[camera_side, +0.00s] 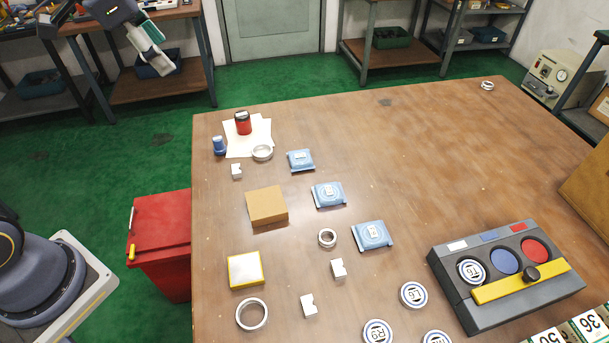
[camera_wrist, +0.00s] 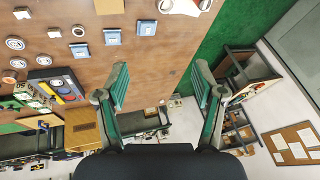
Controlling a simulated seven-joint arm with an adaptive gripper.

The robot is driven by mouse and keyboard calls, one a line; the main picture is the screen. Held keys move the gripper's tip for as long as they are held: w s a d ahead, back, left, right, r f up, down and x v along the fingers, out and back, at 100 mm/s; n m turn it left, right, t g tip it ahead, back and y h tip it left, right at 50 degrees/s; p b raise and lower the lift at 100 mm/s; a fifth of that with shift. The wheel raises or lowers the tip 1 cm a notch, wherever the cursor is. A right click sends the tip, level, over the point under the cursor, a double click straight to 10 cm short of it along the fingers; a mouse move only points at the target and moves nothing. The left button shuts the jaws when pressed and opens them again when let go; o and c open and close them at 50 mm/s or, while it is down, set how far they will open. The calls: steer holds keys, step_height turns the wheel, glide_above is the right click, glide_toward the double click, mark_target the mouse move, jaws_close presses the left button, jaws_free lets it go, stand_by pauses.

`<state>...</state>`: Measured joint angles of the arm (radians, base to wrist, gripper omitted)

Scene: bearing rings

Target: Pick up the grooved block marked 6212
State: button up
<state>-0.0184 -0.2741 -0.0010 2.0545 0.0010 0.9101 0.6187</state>
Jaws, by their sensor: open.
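Three small white blocks lie apart on the wooden table in the side view: one near the back left (camera_side: 236,171), one left of the middle (camera_side: 338,268), and one nearer the front (camera_side: 309,304). The last two show notches. I cannot read a 6212 marking on any of them. My gripper (camera_side: 163,66) is raised at the upper left of the side view, well away from the blocks. In the wrist view my gripper (camera_wrist: 160,78) has its green-padded fingers spread wide with nothing between them.
Blue packets (camera_side: 372,235), a cardboard box (camera_side: 267,205), a yellow-edged box (camera_side: 246,269) and metal rings (camera_side: 252,313) stand around the blocks. A dark sorting tray (camera_side: 470,312) with a yellow bar is at the right. A red bin (camera_side: 163,224) stands beside the table. The table's back right is mostly clear.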

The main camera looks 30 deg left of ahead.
steer(key=w+f+m+g, duration=0.2)
steer(key=w+f, duration=0.3)
steer(key=w, duration=0.3)
steer(key=g, duration=0.3)
glide_above(236, 168)
step_height(236, 168, down, 28)
steer(key=shift+d+f, duration=0.1)
steer(key=shift+d, duration=0.05)
steer(key=shift+f, duration=2.75)
steer(key=shift+c, duration=0.3)
steer(key=c, duration=1.2)
steer(key=shift+c, duration=0.2)
